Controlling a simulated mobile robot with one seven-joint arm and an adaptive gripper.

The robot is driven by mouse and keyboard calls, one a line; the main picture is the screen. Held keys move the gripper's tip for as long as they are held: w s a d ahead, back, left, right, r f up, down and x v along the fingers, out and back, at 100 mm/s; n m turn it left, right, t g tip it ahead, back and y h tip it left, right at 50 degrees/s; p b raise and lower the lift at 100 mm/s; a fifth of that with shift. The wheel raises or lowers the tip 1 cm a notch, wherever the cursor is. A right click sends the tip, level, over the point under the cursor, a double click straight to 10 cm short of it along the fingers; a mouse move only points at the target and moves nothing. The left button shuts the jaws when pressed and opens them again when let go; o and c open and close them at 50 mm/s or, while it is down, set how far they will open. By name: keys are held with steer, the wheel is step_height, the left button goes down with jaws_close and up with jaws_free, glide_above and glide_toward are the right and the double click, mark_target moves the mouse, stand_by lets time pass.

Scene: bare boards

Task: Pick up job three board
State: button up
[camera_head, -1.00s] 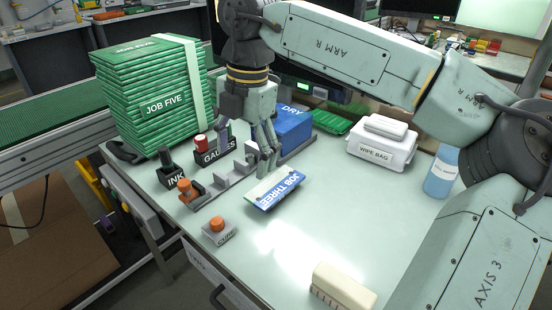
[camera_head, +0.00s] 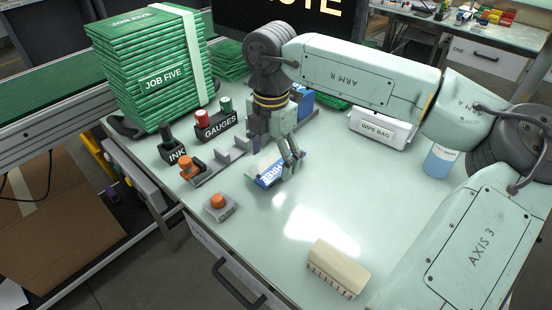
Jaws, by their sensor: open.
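The job three board (camera_head: 266,178) is a small blue and white slab with white lettering.
An ink bottle (camera_head: 172,150), gauges holder (camera_head: 217,124), green job five stack (camera_head: 158,75), wipe bag box (camera_head: 379,128), blue bottle (camera_head: 440,160) and cream block (camera_head: 338,268) stand around.

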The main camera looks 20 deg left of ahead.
steer(key=shift+f, duration=0.3)
steer(key=shift+f+b, duration=0.25)
steer(key=shift+b, duration=0.3)
stand_by(0.3)
steer(key=c, duration=1.3)
